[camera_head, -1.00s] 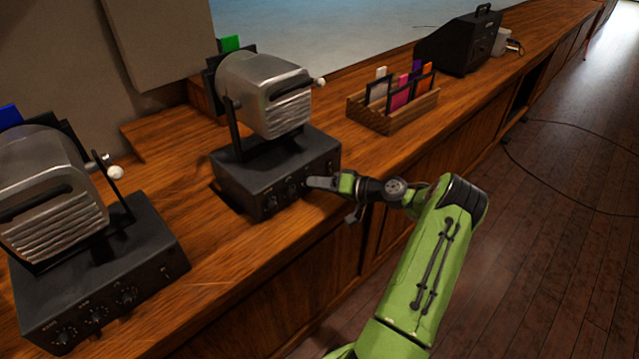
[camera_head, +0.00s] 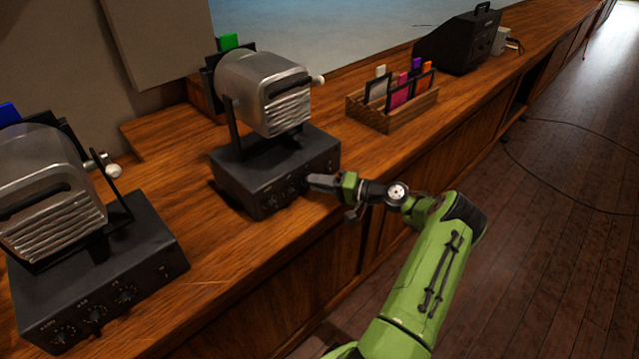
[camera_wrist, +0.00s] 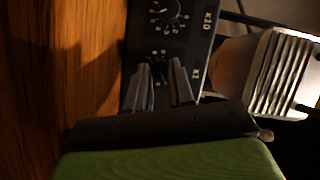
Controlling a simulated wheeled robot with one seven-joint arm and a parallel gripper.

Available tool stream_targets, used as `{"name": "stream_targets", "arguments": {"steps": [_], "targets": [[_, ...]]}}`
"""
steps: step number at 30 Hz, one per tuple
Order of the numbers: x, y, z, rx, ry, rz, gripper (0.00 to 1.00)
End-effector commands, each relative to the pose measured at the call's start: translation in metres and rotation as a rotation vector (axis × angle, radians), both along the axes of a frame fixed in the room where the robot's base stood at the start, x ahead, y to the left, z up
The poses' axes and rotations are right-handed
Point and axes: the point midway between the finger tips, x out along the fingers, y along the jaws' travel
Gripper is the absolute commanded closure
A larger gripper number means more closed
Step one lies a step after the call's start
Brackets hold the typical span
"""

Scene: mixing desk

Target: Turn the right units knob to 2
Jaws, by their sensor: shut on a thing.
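The right black control box (camera_head: 240,180) carries a silver ribbed device on top and a row of knobs on its front. My gripper (camera_head: 310,181) reaches its right-most knob, which is hidden in the head view. In the wrist view the fingers (camera_wrist: 162,72) are closed in around the units knob, beside the X1 label (camera_wrist: 195,74). The numbers around this dial are partly covered and too dark to read. The X10 knob (camera_wrist: 166,11) is above it, clear of the fingers.
A similar box (camera_head: 100,285) with its own device stands at the left. A wooden rack (camera_head: 395,119) with coloured cards and a black case (camera_head: 458,42) stand further right on the wooden desk (camera_head: 190,225). The floor right of the desk is open, with a cable.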

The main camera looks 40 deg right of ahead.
Motion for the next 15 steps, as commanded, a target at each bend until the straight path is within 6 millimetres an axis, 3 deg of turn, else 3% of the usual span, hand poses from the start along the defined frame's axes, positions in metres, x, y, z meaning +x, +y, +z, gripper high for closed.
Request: {"name": "stream_targets", "arguments": {"steps": [3, 4, 8, 15], "targets": [[-0.0002, -0.0004, -0.0002, -0.001, 0.0, -0.001, 1.0], [-0.0002, -0.0004, -0.0002, -0.001, 0.0, -0.001, 0.72], [-0.0002, -0.0004, -0.0001, -0.001, 0.0, -0.001, 0.53], [-0.0001, -0.0002, 0.0, -0.001, 0.0, 0.0, 0.52]]}}
